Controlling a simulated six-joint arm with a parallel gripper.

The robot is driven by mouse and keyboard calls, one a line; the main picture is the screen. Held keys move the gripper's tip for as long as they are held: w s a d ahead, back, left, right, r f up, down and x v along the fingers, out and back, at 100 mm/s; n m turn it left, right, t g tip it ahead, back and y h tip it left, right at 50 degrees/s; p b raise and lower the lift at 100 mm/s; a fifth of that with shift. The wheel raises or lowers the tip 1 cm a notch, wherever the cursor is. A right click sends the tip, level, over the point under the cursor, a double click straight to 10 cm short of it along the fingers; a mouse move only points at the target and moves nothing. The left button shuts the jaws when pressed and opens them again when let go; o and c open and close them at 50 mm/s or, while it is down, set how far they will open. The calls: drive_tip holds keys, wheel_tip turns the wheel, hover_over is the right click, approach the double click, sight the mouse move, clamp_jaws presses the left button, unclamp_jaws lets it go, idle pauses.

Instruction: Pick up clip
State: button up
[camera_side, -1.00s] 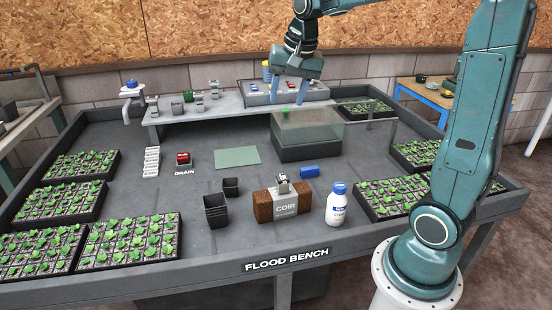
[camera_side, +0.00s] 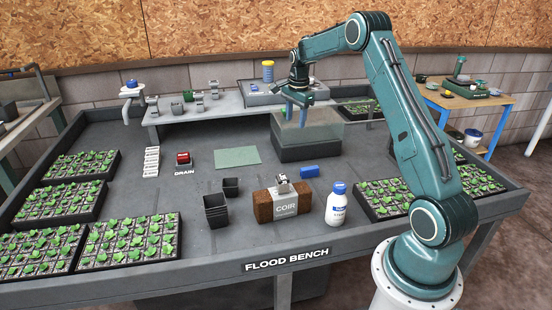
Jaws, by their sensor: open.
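A small grey-and-white clip-like piece (camera_side: 283,183) sits on top of the brown coir block (camera_side: 264,206). Several similar small grey pieces, such as this grey clip-like piece (camera_side: 198,106), stand on the raised shelf; I cannot tell which is the task's clip. Nothing is clearly seen between the fingers.
Seedling trays (camera_side: 130,240) line both sides. The bench middle around the green mat (camera_side: 237,155) is mostly clear.

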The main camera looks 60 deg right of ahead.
drive_tip(key=s+d+f+m, duration=0.2)
drive_tip(key=d+f+m, duration=0.2)
drive_tip(key=d+f, duration=0.5)
wheel_tip(320, 180, down, 3)
drive_tip(key=shift+s+r+m+g+y, duration=0.1)
drive_tip(key=shift+s+m+g+y, duration=0.2)
drive_tip(key=shift+m+g, duration=0.1)
hover_over(310, 168)
drive_tip(key=shift+w+a+f, duration=0.1)
drive_tip(key=shift+f, duration=4.2)
drive_tip(key=shift+f, duration=2.55)
clamp_jaws()
drive_tip(key=shift+r, duration=0.1)
